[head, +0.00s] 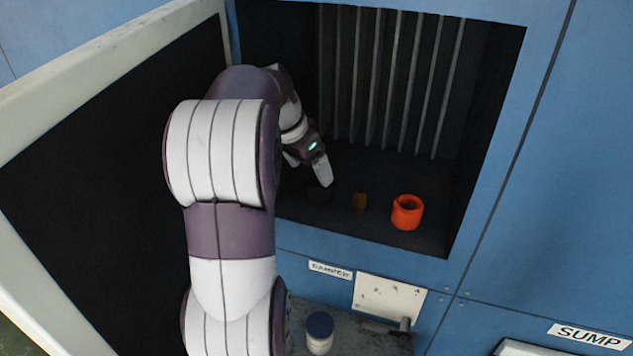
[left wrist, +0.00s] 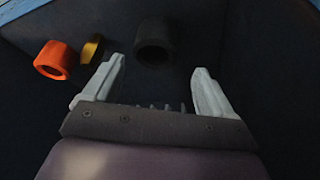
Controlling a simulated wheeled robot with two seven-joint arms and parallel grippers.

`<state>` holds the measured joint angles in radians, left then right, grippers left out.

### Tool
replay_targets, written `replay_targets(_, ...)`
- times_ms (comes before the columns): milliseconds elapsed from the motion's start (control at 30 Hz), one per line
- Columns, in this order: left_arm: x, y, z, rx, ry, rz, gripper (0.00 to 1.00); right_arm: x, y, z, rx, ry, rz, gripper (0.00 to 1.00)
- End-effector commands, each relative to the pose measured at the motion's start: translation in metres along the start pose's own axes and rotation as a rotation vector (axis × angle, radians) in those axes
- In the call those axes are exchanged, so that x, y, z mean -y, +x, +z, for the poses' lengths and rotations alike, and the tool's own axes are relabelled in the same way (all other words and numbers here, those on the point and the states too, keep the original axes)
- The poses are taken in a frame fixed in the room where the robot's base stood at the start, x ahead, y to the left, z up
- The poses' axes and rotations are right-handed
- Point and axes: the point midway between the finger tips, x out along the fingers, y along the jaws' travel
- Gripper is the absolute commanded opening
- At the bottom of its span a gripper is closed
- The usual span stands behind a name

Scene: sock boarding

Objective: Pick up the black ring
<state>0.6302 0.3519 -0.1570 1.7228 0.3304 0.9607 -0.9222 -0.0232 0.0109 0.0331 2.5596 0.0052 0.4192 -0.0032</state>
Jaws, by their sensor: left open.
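The black ring (left wrist: 155,42) stands on the dark floor of the cabinet recess, just beyond my open fingertips in the left wrist view. In the head view the black ring (head: 319,194) is hard to make out against the dark floor, below my fingers. My left gripper (head: 308,170) reaches into the recess and is open and empty; it also shows in the left wrist view (left wrist: 160,78), its two pale fingers spread apart. My right gripper is in neither view.
An orange ring (head: 407,212) and a small brown-yellow ring (head: 359,203) stand right of the black ring in the head view. Vertical slats (head: 390,85) line the back. An open door (head: 110,170) stands at left. A white jar with a dark lid (head: 319,334) stands below.

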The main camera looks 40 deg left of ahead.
Motion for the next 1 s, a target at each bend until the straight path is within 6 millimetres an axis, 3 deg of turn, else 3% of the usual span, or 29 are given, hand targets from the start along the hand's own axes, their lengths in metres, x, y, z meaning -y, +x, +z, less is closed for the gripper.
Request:
replay_targets(33, 0.0, 0.015, 0.003, 0.001, 0.001, 0.001, 0.85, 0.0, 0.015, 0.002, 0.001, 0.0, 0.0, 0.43)
replay_targets(167, -0.001, 0.037, 0.001, 0.001, 0.001, 0.0, 0.85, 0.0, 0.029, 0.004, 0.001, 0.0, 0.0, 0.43)
replay_targets(233, -0.003, 0.037, -0.005, 0.005, -0.001, 0.004, 0.85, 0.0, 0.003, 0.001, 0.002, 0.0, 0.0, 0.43)
replay_targets(400, -0.003, 0.064, -0.003, 0.002, -0.002, 0.001, 0.85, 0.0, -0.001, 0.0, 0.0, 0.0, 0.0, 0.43)
replay_targets(600, -0.002, 0.067, -0.002, 0.0, -0.001, -0.001, 0.85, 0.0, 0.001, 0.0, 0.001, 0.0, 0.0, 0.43)
replay_targets(800, -0.002, 0.066, -0.002, 0.0, -0.001, -0.001, 0.28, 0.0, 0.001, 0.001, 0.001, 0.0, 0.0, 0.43)
replay_targets(1000, -0.002, 0.066, -0.003, 0.0, -0.001, -0.002, 0.28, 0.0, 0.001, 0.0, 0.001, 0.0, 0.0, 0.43)
